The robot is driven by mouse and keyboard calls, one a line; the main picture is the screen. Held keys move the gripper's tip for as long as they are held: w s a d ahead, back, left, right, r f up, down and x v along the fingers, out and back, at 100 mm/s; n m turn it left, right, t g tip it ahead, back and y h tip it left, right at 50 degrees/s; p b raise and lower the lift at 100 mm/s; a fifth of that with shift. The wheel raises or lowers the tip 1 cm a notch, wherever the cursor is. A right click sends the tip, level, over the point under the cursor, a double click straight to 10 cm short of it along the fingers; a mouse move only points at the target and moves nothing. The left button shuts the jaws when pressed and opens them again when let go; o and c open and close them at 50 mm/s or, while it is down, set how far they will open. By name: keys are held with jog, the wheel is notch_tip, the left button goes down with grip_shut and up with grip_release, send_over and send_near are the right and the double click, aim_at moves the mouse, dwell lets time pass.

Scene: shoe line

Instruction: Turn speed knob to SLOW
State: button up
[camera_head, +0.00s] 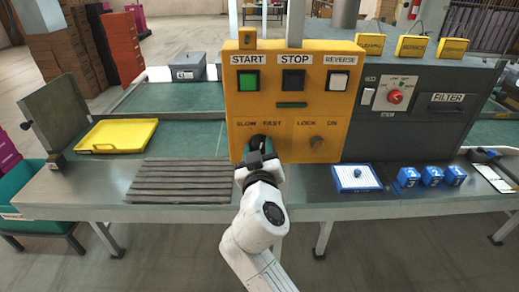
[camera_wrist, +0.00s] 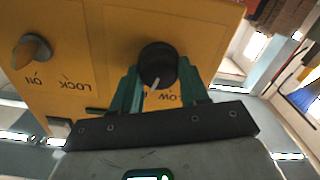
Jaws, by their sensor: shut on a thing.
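The yellow control panel (camera_head: 300,100) carries SLOW and FAST labels (camera_head: 260,123) at its lower left. The black speed knob (camera_wrist: 158,62) is round with a white pointer line. In the wrist view, which is upside down, the pointer aims down and slightly left, beside part of the SLOW label (camera_wrist: 166,97). The FAST label is hidden there. My gripper (camera_wrist: 158,76) has its green fingers on both sides of the knob, shut on it. In the head view my gripper (camera_head: 258,150) covers the knob just below the labels.
A LOCK/ON key switch (camera_head: 316,142) sits to the right on the same panel; it also shows in the wrist view (camera_wrist: 32,50). START (camera_head: 249,80), STOP and REVERSE buttons are above. A grey ribbed mat (camera_head: 180,181) and a blue-edged tray (camera_head: 342,185) flank the arm.

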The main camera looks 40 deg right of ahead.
jog(key=n+p, duration=0.1)
jog(key=n, duration=0.4)
jog(key=shift+a+n, duration=0.1)
jog(key=shift+n, duration=0.3)
jog(key=shift+f+n+p, duration=0.15)
jog(key=shift+n+p, duration=0.75)
jog(key=shift+n, duration=1.3)
jog(key=o, duration=1)
jog(key=shift+o, duration=0.2)
jog(key=b+v, duration=0.1)
jog(key=v, duration=0.9)
jog(key=shift+s+a+b, duration=0.3)
jog(key=shift+b, duration=0.1)
